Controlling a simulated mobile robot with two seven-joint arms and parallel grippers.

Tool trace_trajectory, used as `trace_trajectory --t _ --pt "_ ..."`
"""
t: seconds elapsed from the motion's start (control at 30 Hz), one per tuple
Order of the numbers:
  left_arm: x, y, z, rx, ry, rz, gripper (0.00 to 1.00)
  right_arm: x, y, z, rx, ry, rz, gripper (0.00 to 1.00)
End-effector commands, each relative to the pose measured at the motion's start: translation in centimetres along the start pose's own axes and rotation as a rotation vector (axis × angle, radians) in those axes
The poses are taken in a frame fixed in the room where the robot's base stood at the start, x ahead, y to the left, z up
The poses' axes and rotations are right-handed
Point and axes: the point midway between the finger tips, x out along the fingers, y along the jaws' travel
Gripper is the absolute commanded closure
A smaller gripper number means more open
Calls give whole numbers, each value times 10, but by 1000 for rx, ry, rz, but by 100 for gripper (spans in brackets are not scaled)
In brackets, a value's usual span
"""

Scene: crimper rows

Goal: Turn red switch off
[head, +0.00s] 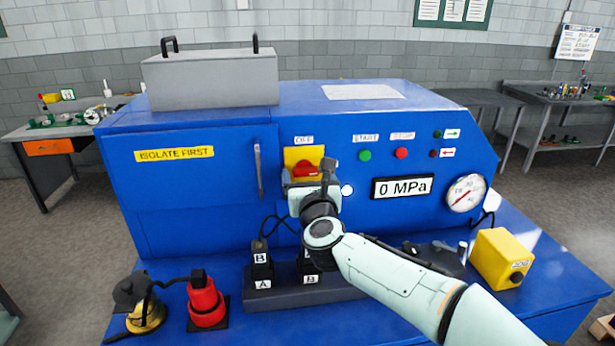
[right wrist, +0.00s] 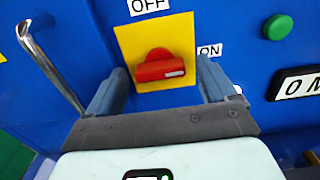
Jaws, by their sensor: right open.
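The red switch (head: 306,168) is a rotary handle on a yellow plate (head: 291,154) on the blue machine's front panel. An OFF label (head: 304,140) sits above the plate. In the right wrist view the red switch (right wrist: 160,68) lies roughly horizontal, with a pale mark at its right end towards the ON label (right wrist: 210,50). My right gripper (head: 309,170) is in front of the switch. In the right wrist view its open fingers (right wrist: 160,90) stand left and right of the plate, apart from the handle. My left gripper does not show.
A metal door handle (head: 257,170) stands left of the switch. A green START button (head: 365,155), a red button (head: 401,153) and a 0 MPa display (head: 402,187) are to its right. Black blocks (head: 261,270), a red plug (head: 206,301) and a yellow box (head: 502,257) stand on the ledge below.

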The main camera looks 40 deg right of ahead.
Motion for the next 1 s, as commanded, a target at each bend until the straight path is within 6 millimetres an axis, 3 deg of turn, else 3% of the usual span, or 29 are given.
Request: trace_trajectory --t 0.07,0.2,0.23,0.67,1.0 --pt "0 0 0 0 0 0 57 0 0 0 0 0 0 18" --pt "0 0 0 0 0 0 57 0 0 0 -1 0 0 64" --pt "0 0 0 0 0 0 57 0 0 0 -1 0 0 71" --pt "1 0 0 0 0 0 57 0 0 0 -73 0 0 71" --pt "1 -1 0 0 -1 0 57 0 0 0 -337 0 0 71"
